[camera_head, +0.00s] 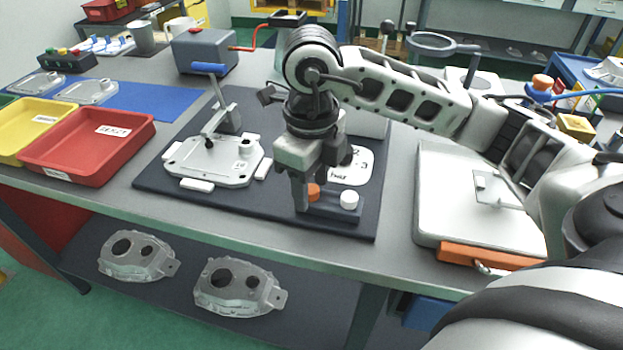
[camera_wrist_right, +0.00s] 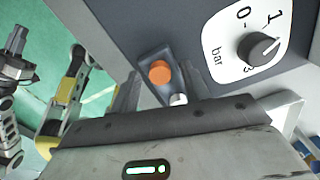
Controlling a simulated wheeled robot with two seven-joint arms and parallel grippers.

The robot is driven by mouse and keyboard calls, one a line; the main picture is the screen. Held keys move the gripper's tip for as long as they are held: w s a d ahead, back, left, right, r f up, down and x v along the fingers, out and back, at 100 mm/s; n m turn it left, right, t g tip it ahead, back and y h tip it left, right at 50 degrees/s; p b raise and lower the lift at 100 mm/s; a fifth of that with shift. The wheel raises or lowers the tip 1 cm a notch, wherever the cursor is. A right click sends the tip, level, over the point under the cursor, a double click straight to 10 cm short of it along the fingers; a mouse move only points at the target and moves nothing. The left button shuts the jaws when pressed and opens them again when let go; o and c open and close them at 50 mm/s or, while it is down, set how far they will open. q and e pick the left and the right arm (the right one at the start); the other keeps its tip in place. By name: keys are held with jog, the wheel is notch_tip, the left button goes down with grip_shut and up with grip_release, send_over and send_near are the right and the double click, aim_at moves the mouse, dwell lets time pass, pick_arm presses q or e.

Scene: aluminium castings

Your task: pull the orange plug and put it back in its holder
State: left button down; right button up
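The orange plug (camera_head: 314,191) stands upright in a small dark block (camera_head: 331,211) at the front of the dark mat, beside a white plug (camera_head: 349,199). My right gripper (camera_head: 310,202) points down from above at the orange plug's end of the block. In the right wrist view, the orange plug (camera_wrist_right: 160,71) shows ahead of the spread fingers (camera_wrist_right: 162,92), with a gap on both sides. The white plug (camera_wrist_right: 179,99) is partly hidden there. A dark gripper-like part (camera_wrist_right: 16,62) at the left edge may be my left gripper; its fingers are unclear.
A white dial panel with a black knob (camera_wrist_right: 257,49) stands close to the block. A casting (camera_head: 215,160) under a blue-handled clamp lies to the left. Red (camera_head: 88,152) and yellow trays stand farther left. A pale flat box (camera_head: 470,220) is at right.

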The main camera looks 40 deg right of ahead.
aim_at(311, 189)
dwell(0.4)
jog(key=shift+r, duration=0.2)
pick_arm(q)
jog(key=shift+s+r+p, duration=0.15)
jog(key=shift+r+p, duration=1.4)
jog(key=shift+p, duration=0.25)
pick_arm(e)
notch_tip(311, 189, up, 16)
jog(key=shift+f, duration=0.2)
